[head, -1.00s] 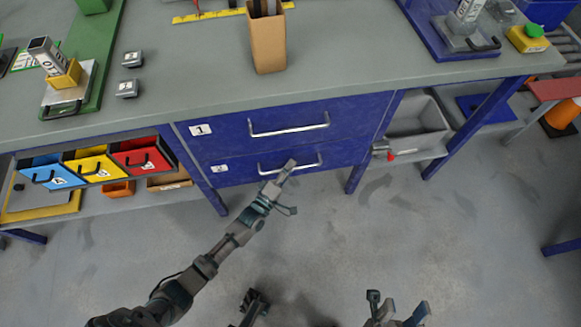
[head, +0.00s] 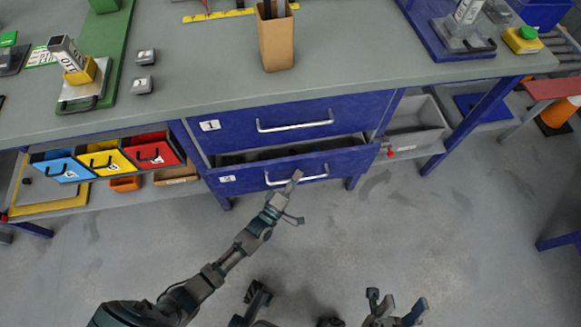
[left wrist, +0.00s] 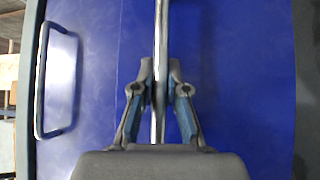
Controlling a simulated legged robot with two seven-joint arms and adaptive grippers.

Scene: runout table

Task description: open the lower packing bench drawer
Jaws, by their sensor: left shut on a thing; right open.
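The blue lower drawer (head: 345,162), labelled 2, stands partly open under the bench, and a dark gap shows its inside above its front. Its silver bar handle (head: 312,177) runs across the front. My left gripper (head: 293,183) is shut on this handle. In the left wrist view the fingers (left wrist: 160,88) close around the handle bar (left wrist: 161,30). The upper drawer (head: 240,130), labelled 1, is shut, with its own handle (head: 295,126). My right gripper (head: 395,308) is open and empty, low in the head view, away from the bench.
Blue, yellow and red bins (head: 108,158) hang left of the drawers. A grey bin (head: 415,125) sits on the shelf to the right. The benchtop (head: 350,60) carries a brown holder (head: 276,40) and fixtures. The floor (head: 400,220) in front is clear.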

